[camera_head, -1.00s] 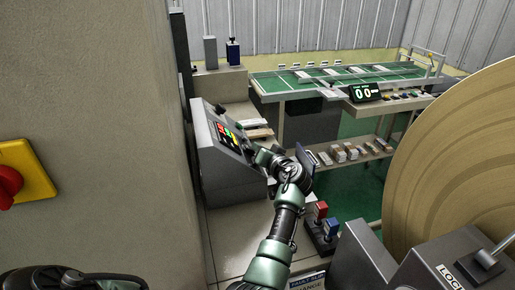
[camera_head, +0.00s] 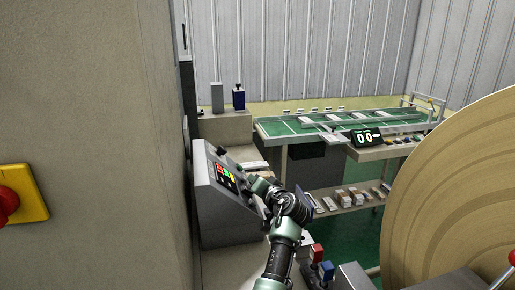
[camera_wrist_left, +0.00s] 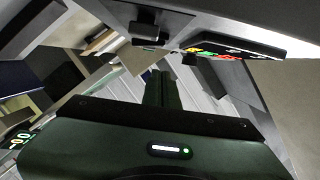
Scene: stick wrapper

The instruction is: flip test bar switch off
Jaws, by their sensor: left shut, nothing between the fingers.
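A grey slanted control console (camera_head: 212,196) stands left of centre in the head view, with red, green and yellow lit blocks (camera_head: 226,174) on its face. The panel shows in the wrist view with the same lit blocks (camera_wrist_left: 215,51). A black block-like part (camera_wrist_left: 148,31) and a small dark part (camera_wrist_left: 190,59) stick out from it; I cannot tell which is the test bar switch. My left gripper (camera_head: 260,185) is shut and empty at the right side of the panel face. Its fingers (camera_wrist_left: 163,88) point toward the panel; contact is not clear. My right gripper is out of view.
A big tan roll (camera_head: 465,190) fills the right. A green-topped table (camera_head: 300,127) with a counter display (camera_head: 367,137) stands behind. A wall-like grey face with a red knob on a yellow plate (camera_head: 28,192) closes off the left.

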